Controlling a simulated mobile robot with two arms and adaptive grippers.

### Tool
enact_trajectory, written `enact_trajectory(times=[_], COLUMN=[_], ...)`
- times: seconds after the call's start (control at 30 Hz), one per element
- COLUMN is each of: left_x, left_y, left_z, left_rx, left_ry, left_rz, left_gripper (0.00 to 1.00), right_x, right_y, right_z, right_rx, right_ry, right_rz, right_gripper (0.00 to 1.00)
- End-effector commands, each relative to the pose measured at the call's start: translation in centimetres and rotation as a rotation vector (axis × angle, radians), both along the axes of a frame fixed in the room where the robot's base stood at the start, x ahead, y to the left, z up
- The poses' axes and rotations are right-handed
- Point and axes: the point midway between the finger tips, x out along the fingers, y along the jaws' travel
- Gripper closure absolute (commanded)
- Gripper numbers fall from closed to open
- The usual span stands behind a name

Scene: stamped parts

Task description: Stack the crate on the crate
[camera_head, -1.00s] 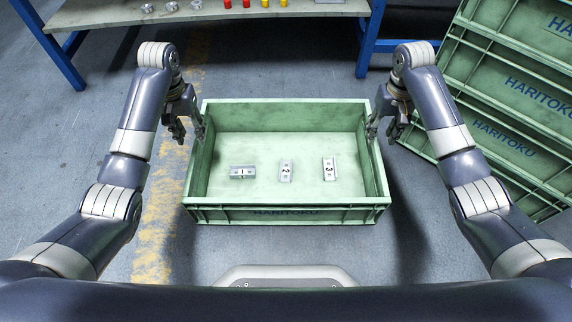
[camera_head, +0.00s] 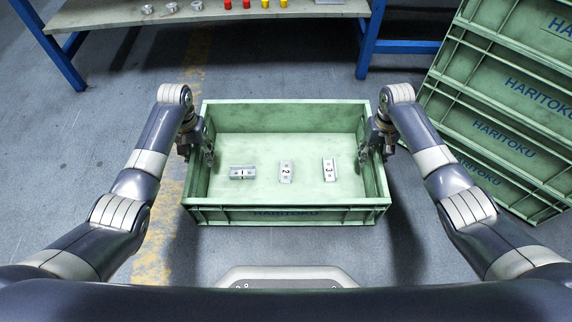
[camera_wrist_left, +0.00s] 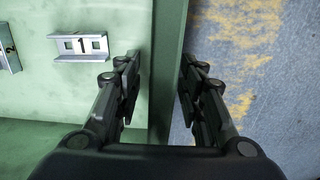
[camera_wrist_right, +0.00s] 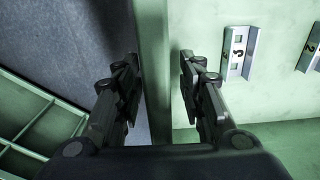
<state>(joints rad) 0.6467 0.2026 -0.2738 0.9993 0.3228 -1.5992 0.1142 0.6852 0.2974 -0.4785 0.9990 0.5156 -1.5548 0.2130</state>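A green crate (camera_head: 290,205) marked HARITOKU is in front of me in the head view, with three numbered metal parts on its floor. My left gripper (camera_head: 196,152) straddles its left wall, and my right gripper (camera_head: 376,148) straddles its right wall. In the left wrist view the open fingers (camera_wrist_left: 157,80) stand on both sides of the wall (camera_wrist_left: 168,60), with gaps. In the right wrist view the open fingers (camera_wrist_right: 160,75) stand likewise around the other wall (camera_wrist_right: 154,60). Other green crates (camera_head: 505,100) are stacked at the right.
A blue-legged workbench (camera_head: 120,14) with red, yellow and metal pieces stands at the back. The grey floor (camera_head: 110,120) at the left is clear, with a worn yellow stripe. The crate stack lies close to my right arm.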

Motion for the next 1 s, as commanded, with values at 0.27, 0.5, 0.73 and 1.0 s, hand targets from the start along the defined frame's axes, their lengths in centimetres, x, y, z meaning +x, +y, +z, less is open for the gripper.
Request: enact_trajectory(times=[0.27, 0.5, 0.73, 1.0], left_x=[-0.01, -0.01, 0.2, 0.18], left_y=[-0.01, 0.0, 0.0, 0.01], left_z=[0.01, 0.03, 0.34, 0.95], left_rx=[0.0, 0.0, -0.001, -0.001], left_ry=[0.0, 0.0, -0.005, -0.005], left_rz=[0.0, 0.0, 0.0, 0.0], left_gripper=[0.95, 1.0, 1.0, 1.0], right_x=[-0.01, 0.0, 0.2, 0.18], right_y=[0.0, -0.01, 0.01, 0.0], right_z=[0.02, 0.04, 0.35, 0.95], right_rx=[0.0, 0.0, 0.001, 0.001], right_ry=[0.0, 0.0, -0.005, -0.004], right_rz=[0.0, -0.001, -0.001, -0.001], right_gripper=[0.95, 1.0, 1.0, 1.0])
